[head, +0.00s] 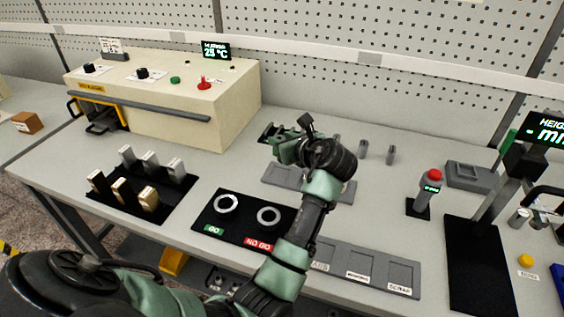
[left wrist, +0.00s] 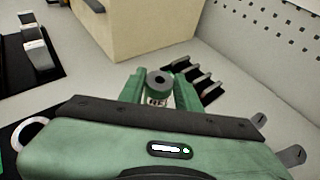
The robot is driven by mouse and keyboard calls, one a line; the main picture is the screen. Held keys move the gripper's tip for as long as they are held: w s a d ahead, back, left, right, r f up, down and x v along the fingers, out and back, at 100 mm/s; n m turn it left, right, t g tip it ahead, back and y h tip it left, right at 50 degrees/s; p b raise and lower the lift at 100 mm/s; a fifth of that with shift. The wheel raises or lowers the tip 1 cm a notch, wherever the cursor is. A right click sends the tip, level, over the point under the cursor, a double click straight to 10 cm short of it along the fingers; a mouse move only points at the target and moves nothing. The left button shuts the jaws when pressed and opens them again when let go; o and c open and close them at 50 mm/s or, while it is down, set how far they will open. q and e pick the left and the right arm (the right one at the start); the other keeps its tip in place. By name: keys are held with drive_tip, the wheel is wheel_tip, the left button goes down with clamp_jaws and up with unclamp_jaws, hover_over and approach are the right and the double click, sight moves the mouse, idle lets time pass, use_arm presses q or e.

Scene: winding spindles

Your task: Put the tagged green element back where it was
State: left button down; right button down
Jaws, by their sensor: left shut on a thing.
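My left gripper (head: 282,150) is over the middle of the bench, in front of a small black rack (head: 268,131). In the left wrist view its green fingers are shut on the green element (left wrist: 158,80), a small cylinder with a dark grey, holed top and a white tag with dark print. The element looks roughly upright between the fingertips. The black rack with several slots shows just beyond and right of it in the left wrist view (left wrist: 207,82). I cannot tell the element's height above the bench. My right gripper is not in view.
A cream oven (head: 165,100) stands at back left. A black holder with several blocks (head: 150,200), a GO/NO GO mat with two rings (head: 243,208) and labelled grey trays (head: 370,262) lie in front. Grey pins (head: 391,154) stand behind my arm. A height gauge (head: 480,265) is at right.

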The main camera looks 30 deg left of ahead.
use_arm(q)
wheel_tip(320, 180, down, 8)
drive_tip(key=shift+r, duration=0.1)
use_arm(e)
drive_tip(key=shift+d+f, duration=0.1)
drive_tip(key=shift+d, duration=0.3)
use_arm(q)
drive_tip(key=c, duration=1)
unclamp_jaws()
